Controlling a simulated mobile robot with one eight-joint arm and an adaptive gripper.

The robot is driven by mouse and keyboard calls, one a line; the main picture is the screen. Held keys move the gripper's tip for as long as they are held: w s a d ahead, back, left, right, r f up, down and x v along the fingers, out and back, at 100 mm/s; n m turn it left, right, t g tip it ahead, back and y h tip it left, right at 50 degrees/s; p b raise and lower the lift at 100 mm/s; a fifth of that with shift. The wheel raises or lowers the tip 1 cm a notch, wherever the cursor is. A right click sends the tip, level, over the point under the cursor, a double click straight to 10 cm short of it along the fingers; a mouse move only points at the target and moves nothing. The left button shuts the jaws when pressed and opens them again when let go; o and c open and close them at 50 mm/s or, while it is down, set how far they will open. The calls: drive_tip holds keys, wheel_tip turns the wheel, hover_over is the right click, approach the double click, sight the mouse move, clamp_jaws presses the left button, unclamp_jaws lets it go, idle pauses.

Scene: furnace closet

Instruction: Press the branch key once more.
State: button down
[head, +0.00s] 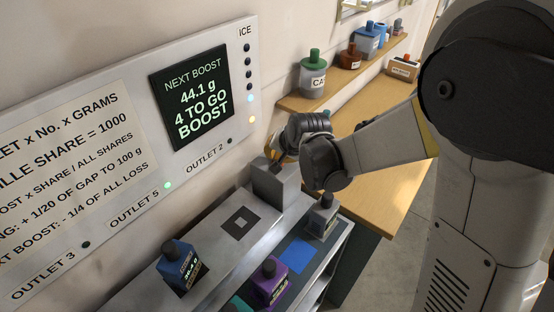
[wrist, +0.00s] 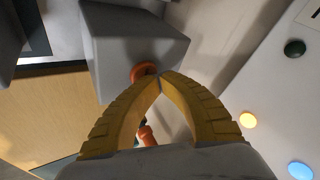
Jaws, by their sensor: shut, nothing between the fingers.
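An orange-red round button (wrist: 143,71), which looks like the branch key, sits on a grey box (wrist: 125,40) in the wrist view. The grey box (head: 276,186) also shows in the head view, at the right end of the metal ledge below the panel. My gripper (wrist: 160,78) is shut and empty, its yellow fingertips meeting at the button's edge. I cannot tell whether they touch it. In the head view my gripper (head: 274,160) is over the box and hides most of the button. The screen (head: 190,98) reads "NEXT BOOST 44.1 g 4 TO GO BOOST".
The outlet 5 light (head: 168,185) is green; the outlet 3 light (head: 86,245) is dark. A blue bottle (head: 177,265) stands on the ledge, a purple bottle (head: 269,282) and grey bottle (head: 321,217) on the lower shelf. A wooden bench (head: 380,160) lies to the right.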

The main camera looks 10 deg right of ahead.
drive_tip(key=shift+r, duration=0.45)
drive_tip(key=shift+p, duration=0.3)
drive_tip(key=shift+r+p, duration=2)
drive_tip(key=shift+r, duration=1)
